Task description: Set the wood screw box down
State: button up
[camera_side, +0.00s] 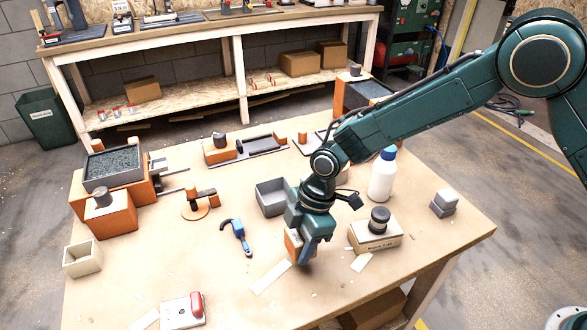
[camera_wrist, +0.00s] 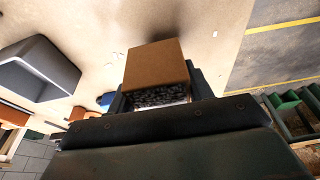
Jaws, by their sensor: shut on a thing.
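The wood screw box, a small orange-brown box (camera_side: 292,243), is between the fingers of my gripper (camera_side: 304,251) in the side view. In the wrist view the box shows a plain brown face (camera_wrist: 156,64) and a dark patterned side facing the camera. The fingers of my gripper (camera_wrist: 160,95) are on both sides of it, shut on it. The box is low over the front middle of the table (camera_side: 225,285). A dark shadow lies close to its far edge. I cannot tell whether its underside touches the table. The fingers partly hide it.
A grey open bin (camera_side: 271,198) stands just behind my gripper. A cardboard box with a dark round thing on top (camera_side: 374,238) is close on the right. A white bottle (camera_side: 382,178) stands behind it. A blue-handled tool (camera_side: 239,236) lies left. The front table area is mostly clear.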

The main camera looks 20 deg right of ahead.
aim_at(298, 253)
jog(key=shift+f, duration=1.85)
jog(key=shift+f, duration=0.1)
jog(key=o, duration=1.1)
jog(key=v, duration=1.2)
